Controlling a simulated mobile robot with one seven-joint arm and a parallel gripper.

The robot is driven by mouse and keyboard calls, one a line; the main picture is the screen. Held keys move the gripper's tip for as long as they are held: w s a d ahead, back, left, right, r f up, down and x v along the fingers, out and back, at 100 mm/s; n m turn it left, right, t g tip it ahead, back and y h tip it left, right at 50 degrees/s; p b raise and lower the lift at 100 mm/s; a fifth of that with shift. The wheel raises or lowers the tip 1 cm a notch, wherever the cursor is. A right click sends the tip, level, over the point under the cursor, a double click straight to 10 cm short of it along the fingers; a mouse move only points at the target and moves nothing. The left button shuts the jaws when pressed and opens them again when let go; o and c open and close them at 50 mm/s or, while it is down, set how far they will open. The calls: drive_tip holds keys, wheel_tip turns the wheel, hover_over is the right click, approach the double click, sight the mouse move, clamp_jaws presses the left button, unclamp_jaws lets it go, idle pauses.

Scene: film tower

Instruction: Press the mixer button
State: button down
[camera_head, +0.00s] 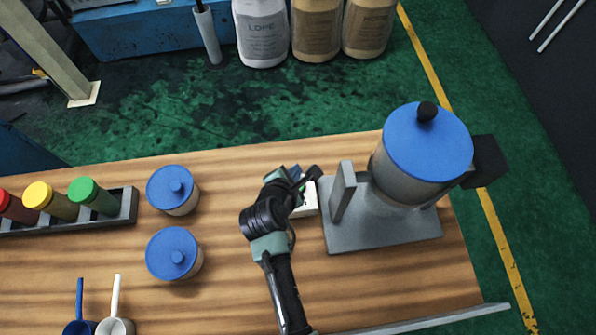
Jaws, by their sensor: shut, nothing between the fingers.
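The mixer (428,145) stands at the right end of the wooden table, with a blue lid, a black knob and a grey base plate. A small white box (309,203) sits just left of the mixer's base, with a bit of green showing at its upper edge. It appears to be the button box, and my arm partly hides it. My gripper (312,176) is shut and empty, above or beside the white box. I cannot tell whether it touches the button.
Two blue-lidded jars (174,192) stand left of my arm. A rack (127,205) with red, yellow and green-capped bottles is at the far left. Blue and white scoops (115,325) lie at lower left. The mixer's grey upright (343,190) stands close to my gripper.

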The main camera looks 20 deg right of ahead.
wheel_tip(320, 180, down, 5)
drive_tip(key=b, duration=0.4)
drive_tip(key=shift+f+b, duration=0.55)
drive_tip(key=shift+f, duration=0.2)
idle(1.2)
drive_tip(key=shift+f, duration=0.4)
